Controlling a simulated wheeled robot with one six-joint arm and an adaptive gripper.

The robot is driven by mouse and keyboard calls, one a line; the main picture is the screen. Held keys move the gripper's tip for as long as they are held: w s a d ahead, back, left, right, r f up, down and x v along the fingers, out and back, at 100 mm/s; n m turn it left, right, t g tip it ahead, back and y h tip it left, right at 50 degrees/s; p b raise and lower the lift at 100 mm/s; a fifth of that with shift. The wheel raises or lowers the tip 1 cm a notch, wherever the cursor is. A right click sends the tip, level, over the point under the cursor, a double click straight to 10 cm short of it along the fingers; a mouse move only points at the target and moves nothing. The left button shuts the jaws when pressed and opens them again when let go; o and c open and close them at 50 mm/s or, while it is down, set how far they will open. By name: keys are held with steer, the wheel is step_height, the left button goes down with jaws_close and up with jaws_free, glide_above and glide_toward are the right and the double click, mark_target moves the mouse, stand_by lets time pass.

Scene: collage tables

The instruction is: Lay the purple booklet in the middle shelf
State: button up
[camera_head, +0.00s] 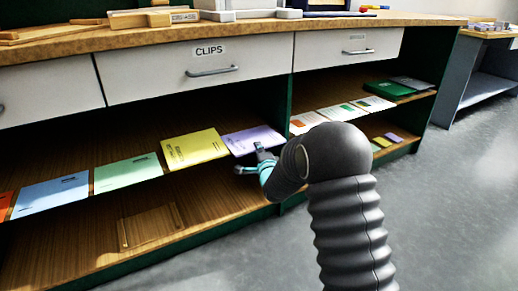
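The purple booklet (253,138) lies flat on the middle shelf (100,213), at the right end of a row of booklets in the left bay. Its front edge is at the shelf's front edge. My gripper (249,160) is at this front edge, with its fingertips apart. One finger overlaps the booklet's front part in the picture, and the other points left, lower down, in front of the shelf edge. I cannot tell whether either finger touches the booklet.
To the left lie a yellow booklet (194,149), a green booklet (127,173), a blue booklet (52,194) and an orange one (5,204). A wooden tray-like piece (150,228) is on the lower shelf. White drawers (196,68) are above. Grey floor (455,180) is clear at right.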

steer(key=o, duration=0.5)
steer(key=v, duration=1.2)
